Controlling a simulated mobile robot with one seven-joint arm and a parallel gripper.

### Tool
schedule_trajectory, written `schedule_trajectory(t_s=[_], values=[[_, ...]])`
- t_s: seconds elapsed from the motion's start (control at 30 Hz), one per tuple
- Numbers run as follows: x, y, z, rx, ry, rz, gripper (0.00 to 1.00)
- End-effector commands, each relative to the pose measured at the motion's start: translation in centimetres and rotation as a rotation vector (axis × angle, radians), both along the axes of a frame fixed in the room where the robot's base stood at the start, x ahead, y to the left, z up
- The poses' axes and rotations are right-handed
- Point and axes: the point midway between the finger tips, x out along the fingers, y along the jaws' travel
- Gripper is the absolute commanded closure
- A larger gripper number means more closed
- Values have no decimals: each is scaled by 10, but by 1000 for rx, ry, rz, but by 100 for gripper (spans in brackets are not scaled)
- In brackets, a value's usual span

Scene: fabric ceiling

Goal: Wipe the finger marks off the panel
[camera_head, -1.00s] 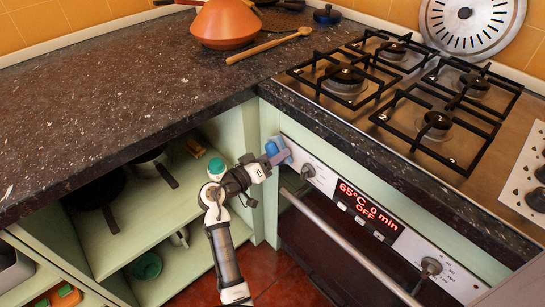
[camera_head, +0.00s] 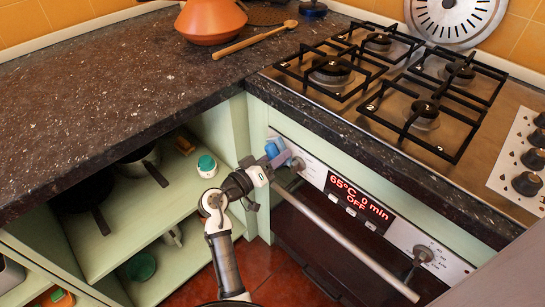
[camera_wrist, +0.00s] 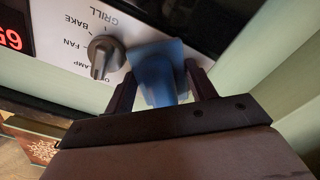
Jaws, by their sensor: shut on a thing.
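The panel (camera_head: 315,172) is the pale control strip on the oven front, with a red lit display (camera_head: 358,198) and knobs. My gripper (camera_head: 276,154) is at the panel's left end, shut on a blue wiping pad (camera_head: 271,148) with a raised grip. In the wrist view the pad (camera_wrist: 155,72) sits between the dark fingers of my gripper (camera_wrist: 162,82). Its flat face is turned to the panel (camera_wrist: 72,22), right beside a grey knob (camera_wrist: 105,54). Whether it touches the panel is unclear. I cannot make out finger marks; the pad hides part of the panel.
The oven handle bar (camera_head: 345,245) runs below the panel and sticks out. The dark worktop edge (camera_head: 370,165) overhangs above, with a gas hob (camera_head: 440,130) on top. Open green shelves (camera_head: 150,210) with pans and a green-lidded jar (camera_head: 207,166) lie to the left.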

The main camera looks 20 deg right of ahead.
Motion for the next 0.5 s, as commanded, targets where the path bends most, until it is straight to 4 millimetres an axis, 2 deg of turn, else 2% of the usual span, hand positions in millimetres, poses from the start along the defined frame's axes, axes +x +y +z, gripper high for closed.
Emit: schedule_trajectory(t_s=[0.5], values=[[37, 8, 0, -1, -1, -2, 65]])
